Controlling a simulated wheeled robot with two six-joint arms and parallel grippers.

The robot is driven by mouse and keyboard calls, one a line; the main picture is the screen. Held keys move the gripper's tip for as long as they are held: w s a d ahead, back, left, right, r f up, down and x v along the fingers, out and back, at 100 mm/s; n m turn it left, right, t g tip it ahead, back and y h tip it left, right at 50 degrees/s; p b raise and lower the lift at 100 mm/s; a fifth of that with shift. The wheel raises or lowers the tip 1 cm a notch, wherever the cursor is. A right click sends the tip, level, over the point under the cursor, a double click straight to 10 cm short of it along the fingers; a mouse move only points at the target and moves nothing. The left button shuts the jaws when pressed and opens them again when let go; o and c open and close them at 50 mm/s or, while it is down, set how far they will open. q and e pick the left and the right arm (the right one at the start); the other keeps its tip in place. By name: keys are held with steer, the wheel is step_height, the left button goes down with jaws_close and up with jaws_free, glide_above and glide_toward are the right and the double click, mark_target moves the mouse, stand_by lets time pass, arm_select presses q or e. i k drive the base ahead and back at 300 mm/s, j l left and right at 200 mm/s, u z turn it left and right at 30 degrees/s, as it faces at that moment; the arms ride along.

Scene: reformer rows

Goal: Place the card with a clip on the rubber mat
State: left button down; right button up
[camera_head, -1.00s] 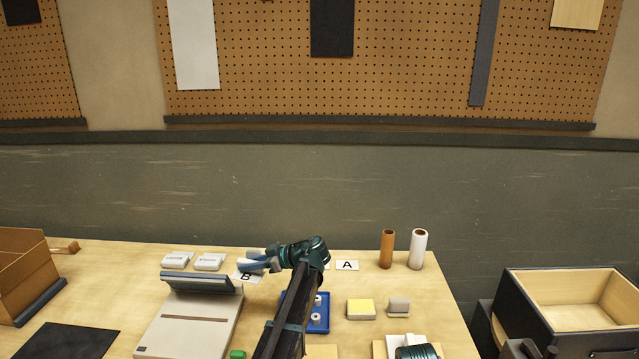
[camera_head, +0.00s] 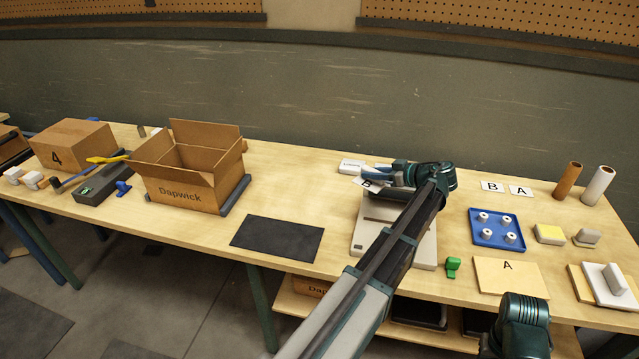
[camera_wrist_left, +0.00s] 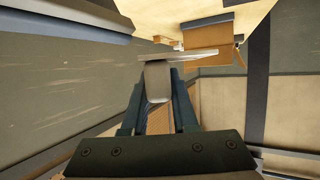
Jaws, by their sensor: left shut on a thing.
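My left gripper (camera_head: 376,177) is shut on the card with a clip and holds it above the back of the pale grey device. The white card (camera_head: 366,183) has a dark letter that looks like B and is partly hidden by the gripper. In the left wrist view the pale clip (camera_wrist_left: 157,82) is between the fingers, and the card (camera_wrist_left: 185,55) shows nearly edge-on beyond them. The rubber mat (camera_head: 277,240), a flat black rectangle, lies bare near the table's front edge, to the left of the gripper. My right gripper is out of view; only a teal arm part shows.
An open cardboard box (camera_head: 187,190) stands left of the mat. The pale grey device (camera_head: 420,245) stands right of it, partly under my left arm. A blue tray (camera_head: 496,229) and two letter cards (camera_head: 506,188) lie farther right. The table around the mat is clear.

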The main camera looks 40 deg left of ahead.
mark_target(278, 237)
steer(key=k+j+z, duration=0.15)
steer(key=k+j, duration=0.8)
steer(key=j, duration=0.1)
